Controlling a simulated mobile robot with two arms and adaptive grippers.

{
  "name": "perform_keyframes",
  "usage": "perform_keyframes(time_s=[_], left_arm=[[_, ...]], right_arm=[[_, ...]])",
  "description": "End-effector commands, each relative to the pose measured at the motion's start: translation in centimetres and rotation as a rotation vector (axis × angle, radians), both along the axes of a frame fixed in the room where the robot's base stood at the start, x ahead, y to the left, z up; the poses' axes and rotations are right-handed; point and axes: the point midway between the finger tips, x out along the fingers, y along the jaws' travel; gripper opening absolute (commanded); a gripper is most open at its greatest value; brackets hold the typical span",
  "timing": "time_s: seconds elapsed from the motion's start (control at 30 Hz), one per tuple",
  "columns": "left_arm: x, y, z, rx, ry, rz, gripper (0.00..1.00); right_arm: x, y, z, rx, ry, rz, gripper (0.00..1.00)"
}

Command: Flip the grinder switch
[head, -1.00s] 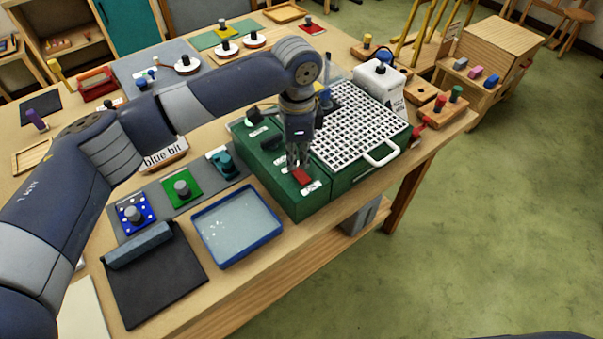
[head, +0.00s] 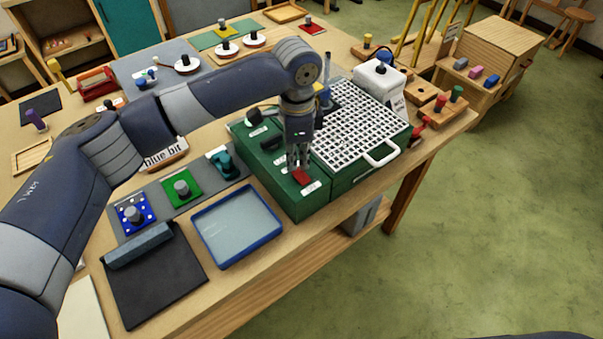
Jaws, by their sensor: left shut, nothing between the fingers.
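The grinder is a green box (head: 303,208) at the table's front edge, with a white grid top (head: 358,124) on its right part. A red switch (head: 301,177) sits near the front of the box's left part, with a small white label (head: 311,187) beside it. My left gripper (head: 299,168) is shut and empty, pointing down right at the red switch. The fingertips are at or just above its back edge; I cannot tell whether they touch. Which way the switch is tipped is too small to tell. My right gripper is not in view.
A blue-rimmed tray (head: 238,265) lies left of the grinder. Left of that is a dark mat (head: 160,290). Pegged blocks (head: 182,188) line the left side. Green floor lies open to the right.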

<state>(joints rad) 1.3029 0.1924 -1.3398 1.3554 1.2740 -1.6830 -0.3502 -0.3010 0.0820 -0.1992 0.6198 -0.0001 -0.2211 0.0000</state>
Motion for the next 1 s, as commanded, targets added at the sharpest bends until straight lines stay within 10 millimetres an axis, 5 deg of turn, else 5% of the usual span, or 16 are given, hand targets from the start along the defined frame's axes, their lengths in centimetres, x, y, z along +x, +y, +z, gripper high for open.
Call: perform_keyframes(time_s=[1.0], left_arm=[[0.0,0.0,-1.6,0.0,0.001,0.0,0.0]], right_arm=[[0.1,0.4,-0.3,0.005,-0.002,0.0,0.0]])
